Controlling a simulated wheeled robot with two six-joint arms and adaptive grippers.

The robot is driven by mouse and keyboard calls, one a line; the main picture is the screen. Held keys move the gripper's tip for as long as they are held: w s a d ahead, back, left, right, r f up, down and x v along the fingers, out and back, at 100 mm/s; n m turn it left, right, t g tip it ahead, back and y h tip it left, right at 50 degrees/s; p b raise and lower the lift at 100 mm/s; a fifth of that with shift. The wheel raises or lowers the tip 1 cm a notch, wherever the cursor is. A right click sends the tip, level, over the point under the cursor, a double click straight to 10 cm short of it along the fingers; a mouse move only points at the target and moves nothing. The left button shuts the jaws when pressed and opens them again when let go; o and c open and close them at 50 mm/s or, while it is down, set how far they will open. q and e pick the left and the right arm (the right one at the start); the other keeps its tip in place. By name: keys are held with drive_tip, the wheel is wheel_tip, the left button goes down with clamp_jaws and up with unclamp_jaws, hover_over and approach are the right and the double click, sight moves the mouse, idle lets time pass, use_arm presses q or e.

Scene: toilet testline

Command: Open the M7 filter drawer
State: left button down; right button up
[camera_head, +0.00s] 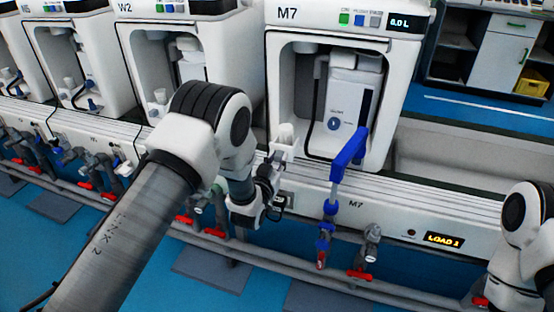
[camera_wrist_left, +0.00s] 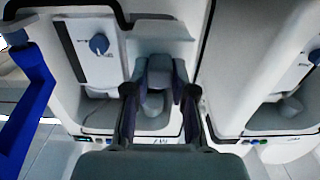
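The M7 machine (camera_head: 345,19) stands in the middle of the head view. Its recess holds a white front panel with a blue round knob (camera_head: 333,124), which also shows in the left wrist view (camera_wrist_left: 99,44). A small white, grey-based cylindrical part (camera_head: 286,133) stands at the recess's left front; I cannot tell if it belongs to the filter drawer. My left gripper (camera_head: 279,157) is at this part. In the left wrist view, the fingers (camera_wrist_left: 159,72) are apart on both sides of it (camera_wrist_left: 155,100); contact is unclear. My right gripper is out of view.
A blue lever-like handle (camera_head: 350,153) rises in front of M7, right of my left gripper. Valves with red handles (camera_head: 360,274) and a grey pipe run below the ledge. My right arm shows at the right edge.

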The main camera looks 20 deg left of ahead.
use_arm(q)
drive_tip(key=c, duration=1)
unclamp_jaws()
drive_tip(key=shift+o, duration=0.2)
drive_tip(key=shift+s, duration=0.15)
drive_tip(key=s, duration=1.1)
drive_tip(key=shift+s+a, duration=0.2)
drive_tip(key=shift+s, duration=0.2)
